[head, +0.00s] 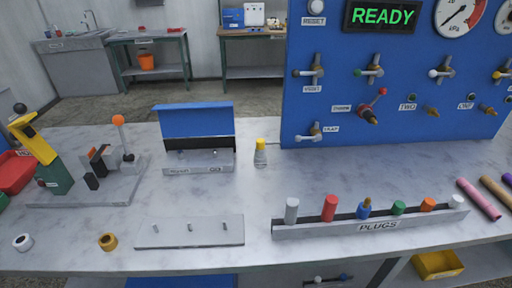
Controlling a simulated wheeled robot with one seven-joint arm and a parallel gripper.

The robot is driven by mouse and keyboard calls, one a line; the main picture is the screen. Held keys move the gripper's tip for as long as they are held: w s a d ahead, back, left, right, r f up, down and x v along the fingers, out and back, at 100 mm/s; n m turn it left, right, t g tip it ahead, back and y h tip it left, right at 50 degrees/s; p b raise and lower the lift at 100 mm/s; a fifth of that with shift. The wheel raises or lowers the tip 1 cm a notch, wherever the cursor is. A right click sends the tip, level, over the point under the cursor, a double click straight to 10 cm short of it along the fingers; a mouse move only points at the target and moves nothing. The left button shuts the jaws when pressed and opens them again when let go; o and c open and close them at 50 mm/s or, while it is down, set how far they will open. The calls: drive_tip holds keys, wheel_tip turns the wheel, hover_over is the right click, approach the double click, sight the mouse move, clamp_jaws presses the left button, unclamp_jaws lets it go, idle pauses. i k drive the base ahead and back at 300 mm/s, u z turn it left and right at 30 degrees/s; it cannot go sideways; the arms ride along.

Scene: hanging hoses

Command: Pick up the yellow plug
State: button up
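I see no plug that is plainly yellow. The plug rack (290,230), labelled PLUGS, stands near the front edge of the bench at right. It holds a grey plug (291,210), a red plug (329,208), a blue plug (363,212) with a brass-coloured top, a green plug (398,208), an orange plug (428,205) and a white plug (456,202). A small grey-white piece with a yellow top (260,145) stands upright by the blue panel's lower left corner; I cannot tell whether it is a plug or a bottle. My gripper is not in view.
The blue panel (340,100) with valves rises behind the rack. An open blue-lidded case (196,122), a flat plate with pegs (190,232), a brass ring (107,241) and a white ring (22,242) are at left. Coloured tubes (480,200) lie at right.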

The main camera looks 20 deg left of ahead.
sight(260, 142)
drive_tip(key=u, duration=2.9)
drive_tip(key=k, duration=1.05)
drive_tip(key=z, duration=1.65)
drive_tip(key=i, duration=0.95)
drive_tip(key=z, duration=0.05)
